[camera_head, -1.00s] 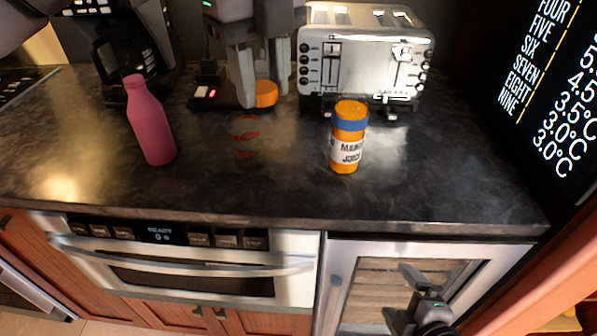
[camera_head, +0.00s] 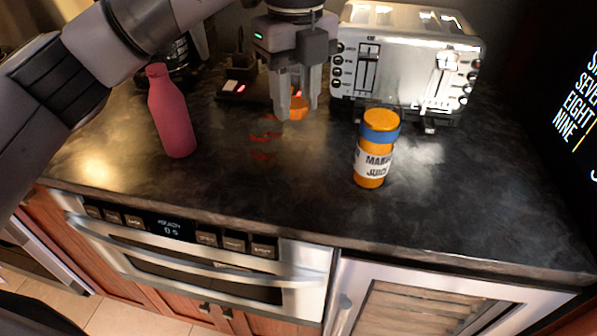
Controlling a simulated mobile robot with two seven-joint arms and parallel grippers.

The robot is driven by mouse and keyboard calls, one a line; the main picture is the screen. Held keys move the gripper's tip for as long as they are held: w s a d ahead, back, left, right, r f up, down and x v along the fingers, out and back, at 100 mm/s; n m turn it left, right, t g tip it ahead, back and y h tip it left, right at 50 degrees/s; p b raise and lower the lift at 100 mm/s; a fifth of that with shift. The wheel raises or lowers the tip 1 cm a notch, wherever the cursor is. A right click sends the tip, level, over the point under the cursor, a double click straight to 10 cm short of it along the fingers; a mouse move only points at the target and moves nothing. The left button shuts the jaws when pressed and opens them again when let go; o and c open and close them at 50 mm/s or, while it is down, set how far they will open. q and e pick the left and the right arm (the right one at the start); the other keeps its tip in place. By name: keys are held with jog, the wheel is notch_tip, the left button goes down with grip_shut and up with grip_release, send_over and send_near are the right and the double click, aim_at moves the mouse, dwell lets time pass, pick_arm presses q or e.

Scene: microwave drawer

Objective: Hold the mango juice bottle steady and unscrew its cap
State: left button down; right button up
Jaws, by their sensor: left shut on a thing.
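The mango juice bottle (camera_head: 374,163) stands upright on the dark counter, right of centre. It is orange, with a white label and a blue band below its orange top. I cannot tell whether that top is a cap or the bare mouth. My left gripper (camera_head: 298,106) is behind and to the left of the bottle, apart from it. It points down and is shut on a small round orange piece (camera_head: 298,110), which looks like a cap. Its fingers hide part of this piece. My right gripper is not in view.
A pink bottle (camera_head: 171,112) stands on the left of the counter (camera_head: 290,205). A silver toaster (camera_head: 405,65) is behind the juice bottle. A dark appliance with a small red light (camera_head: 240,88) is behind my left gripper. The front middle of the counter is clear.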

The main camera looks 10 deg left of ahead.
aim_at(297, 183)
pick_arm(q)
notch_tip(297, 183, down, 14)
jog(key=shift+f+p, duration=0.1)
jog(key=shift+p, duration=0.35)
jog(key=c, duration=0.7)
grip_release()
jog(key=shift+f, duration=0.1)
notch_tip(297, 183, up, 12)
jog(key=shift+r+b, duration=0.2)
jog(key=shift+b, duration=0.35)
